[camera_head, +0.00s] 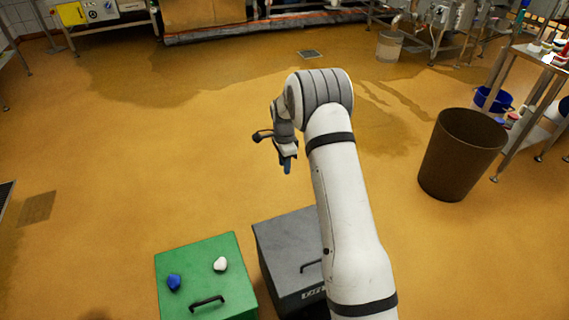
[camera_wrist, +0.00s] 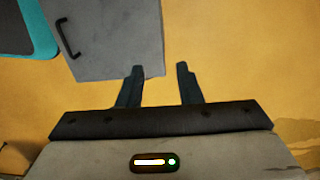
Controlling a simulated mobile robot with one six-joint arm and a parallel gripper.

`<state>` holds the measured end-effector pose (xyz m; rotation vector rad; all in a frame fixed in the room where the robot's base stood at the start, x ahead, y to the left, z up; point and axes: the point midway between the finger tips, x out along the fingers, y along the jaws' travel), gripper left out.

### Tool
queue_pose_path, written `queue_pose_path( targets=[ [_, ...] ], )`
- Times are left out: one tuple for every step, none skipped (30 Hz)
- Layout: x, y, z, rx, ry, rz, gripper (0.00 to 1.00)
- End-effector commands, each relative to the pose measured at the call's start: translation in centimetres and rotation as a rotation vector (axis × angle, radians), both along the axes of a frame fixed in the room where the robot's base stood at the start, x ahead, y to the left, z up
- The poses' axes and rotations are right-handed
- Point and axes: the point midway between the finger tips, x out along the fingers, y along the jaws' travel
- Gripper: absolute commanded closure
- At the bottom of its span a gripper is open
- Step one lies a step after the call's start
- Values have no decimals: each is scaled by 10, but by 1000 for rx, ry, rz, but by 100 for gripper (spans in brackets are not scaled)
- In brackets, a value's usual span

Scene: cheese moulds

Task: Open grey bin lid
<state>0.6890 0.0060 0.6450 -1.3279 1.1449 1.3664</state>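The grey bin (camera_head: 285,240) stands on the floor with its flat lid shut, partly hidden behind my arm in the head view. Its black handle (camera_head: 310,266) lies near the front edge of the lid. In the wrist view the grey lid (camera_wrist: 110,40) is at the upper left, and the handle (camera_wrist: 67,38) shows near its left edge. My gripper (camera_head: 287,165) hangs above and beyond the bin, apart from the handle. In the wrist view its two fingers (camera_wrist: 161,68) are spread, with nothing between them.
A green bin (camera_head: 200,250) with a shut lid stands close to the left of the grey one; a blue piece (camera_head: 174,282) and a white piece (camera_head: 220,264) lie on it. A brown tub (camera_head: 462,150) stands at right. The floor beyond the bins is clear.

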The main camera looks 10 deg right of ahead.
Motion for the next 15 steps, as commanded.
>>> queue_pose_path(
  targets=[
    [1,0,5,0,-2,0,68],
    [1,0,8,1,-3,0,68],
    [1,0,14,0,-4,0,68],
    [2,0,19,0,-5,0,68],
    [2,0,24,0,-4,0,68],
    [2,0,32,0,-4,0,68],
    [2,0,37,0,-5,0,68],
    [3,0,43,0,-5,0,68],
    [3,0,50,0,-4,0,68],
    [3,0,54,0,-4,0,68],
    [3,1,58,0,-4,0,68],
    [3,1,63,0,-3,0,68],
    [3,1,67,1,-3,0,68],
    [3,1,70,0,-3,0,68],
    [3,1,73,1,-3,0,68]
  ],
)
